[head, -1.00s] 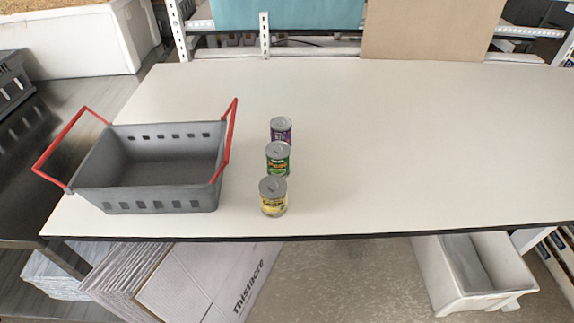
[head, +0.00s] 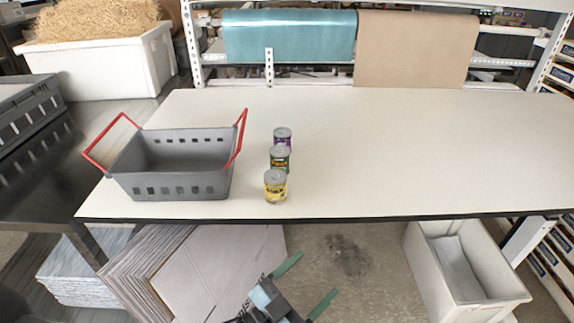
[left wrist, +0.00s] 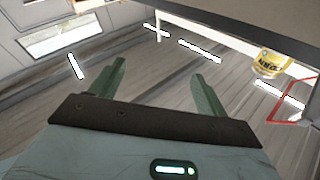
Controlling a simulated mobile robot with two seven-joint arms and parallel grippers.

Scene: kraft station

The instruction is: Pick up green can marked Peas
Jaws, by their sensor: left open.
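The green can (head: 280,159) stands upright on the white table, in the middle of a short row of three cans. The purple can (head: 282,138) is behind it, and the yellow can (head: 275,187) is in front, covering part of its lower side. My left gripper (head: 315,274) is open and empty, below and in front of the table's front edge, well apart from the cans. In the left wrist view its two green fingers (left wrist: 158,75) are spread with nothing between them. The yellow can (left wrist: 270,63) shows there at the right; I cannot make out the green can there. My right gripper is not in view.
A grey basket (head: 182,182) with red handles stands left of the cans. The white table (head: 420,150) is clear to their right. Its dark front edge (head: 400,218) lies between my left gripper and the cans. A white bin (head: 455,270) stands on the floor at right.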

